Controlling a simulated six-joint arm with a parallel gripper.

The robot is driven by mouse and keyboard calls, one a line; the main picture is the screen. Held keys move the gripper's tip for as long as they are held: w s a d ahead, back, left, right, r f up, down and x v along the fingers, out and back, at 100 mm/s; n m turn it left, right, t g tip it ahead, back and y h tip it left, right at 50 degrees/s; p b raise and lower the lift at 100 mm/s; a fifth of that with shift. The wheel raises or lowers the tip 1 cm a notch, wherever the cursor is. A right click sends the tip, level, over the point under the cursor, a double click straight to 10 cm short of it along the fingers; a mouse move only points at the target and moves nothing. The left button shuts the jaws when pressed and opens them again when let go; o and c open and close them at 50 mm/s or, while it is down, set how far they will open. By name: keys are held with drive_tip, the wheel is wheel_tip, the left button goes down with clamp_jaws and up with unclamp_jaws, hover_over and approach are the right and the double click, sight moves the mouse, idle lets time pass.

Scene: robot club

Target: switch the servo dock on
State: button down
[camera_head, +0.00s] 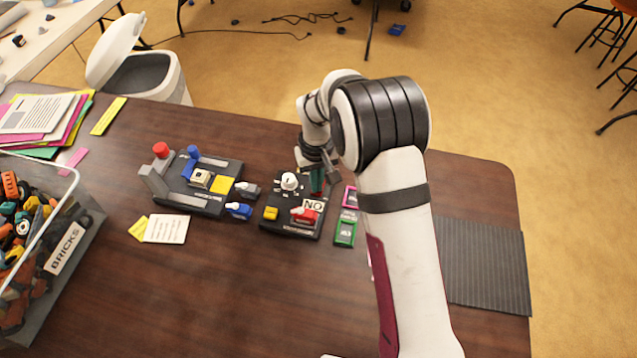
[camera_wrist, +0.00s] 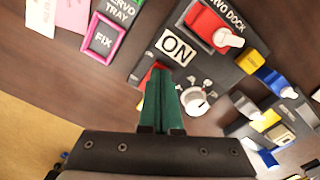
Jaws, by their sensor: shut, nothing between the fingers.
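The dock also has a white knob (camera_wrist: 195,100) and a yellow part (camera_wrist: 250,62). My gripper (camera_wrist: 158,72) has green fingers, shut and empty, over the dock's edge near the knob and label. A red part (camera_wrist: 146,80) is partly hidden by the fingers.
A second black board (camera_head: 190,200) with blue, red and yellow parts stands left of the dock. A BRICKS bin (camera_head: 66,250) stands at left. A ribbed mat (camera_head: 485,265) lies at right.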

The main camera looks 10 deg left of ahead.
drive_tip(key=shift+r, duration=3.5)
drive_tip(key=s+d+r+m+y, duration=0.1)
drive_tip(key=s+d+r+m, duration=0.6)
drive_tip(key=s+d+r, duration=0.6)
drive_tip(key=s+d+m, duration=0.2)
drive_tip(key=s, duration=0.5)
drive_tip(key=s+d+f+m, duration=0.1)
drive_tip(key=s+d+m, duration=0.1)
drive_tip(key=s, duration=0.5)
drive_tip(key=shift+s+d+f+m+y, duration=0.2)
drive_tip(key=shift+d+f+m+y, duration=0.1)
drive_tip(key=shift+y, duration=0.1)
